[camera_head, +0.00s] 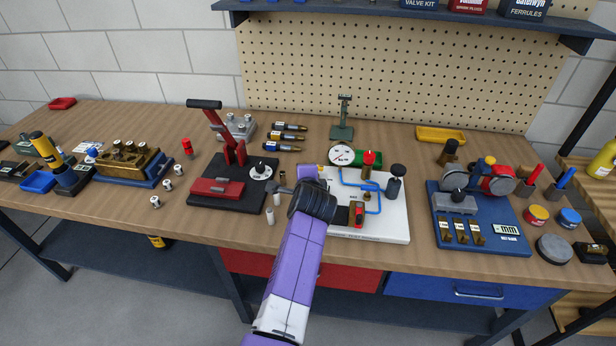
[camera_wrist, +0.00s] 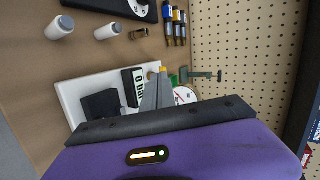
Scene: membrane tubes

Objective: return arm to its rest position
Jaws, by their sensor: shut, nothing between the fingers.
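My gripper (camera_wrist: 154,82) shows in the wrist view as grey fingers, closed together with nothing between them. They point toward the white board (camera_wrist: 70,92), and how far above it they are I cannot tell. In the head view my purple arm reaches up from the bottom centre. The board carries blue tubing (camera_head: 374,208), a red-topped part (camera_head: 368,160) and a dark cylinder (camera_head: 394,183).
A black press with a red lever (camera_head: 231,147) stands left of my wrist. Small white cylinders (camera_head: 270,217) stand close by. A blue-based fixture (camera_head: 505,243) is to the right. A green stand (camera_head: 343,125) and pegboard (camera_head: 400,75) are behind. Space before the bench's front edge is open.

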